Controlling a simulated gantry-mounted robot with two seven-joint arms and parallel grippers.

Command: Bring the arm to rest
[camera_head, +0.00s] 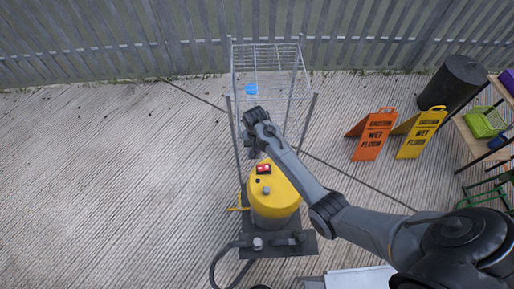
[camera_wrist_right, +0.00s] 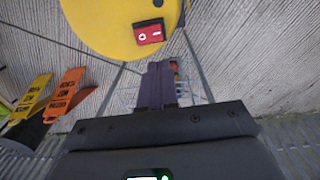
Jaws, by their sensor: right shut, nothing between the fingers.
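My right arm reaches in from the lower right in the head view. Its gripper (camera_head: 253,153) hangs just behind the top of a yellow tank-shaped machine (camera_head: 274,203). In the right wrist view, the two dark fingers of this gripper (camera_wrist_right: 159,68) are together with nothing between them. The yellow machine (camera_wrist_right: 95,25) fills the top of that view, with a red switch (camera_wrist_right: 149,33) on it. The red switch also shows in the head view (camera_head: 263,169). The fingers appear apart from the switch. My left gripper is in neither view.
A wire rack (camera_head: 270,60) with a blue item (camera_head: 251,89) stands behind the gripper. An orange sign (camera_head: 374,136) and a yellow sign (camera_head: 418,134) stand right, near a dark bin (camera_head: 453,82) and shelf. A fence (camera_head: 120,35) runs behind. The left floor is clear.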

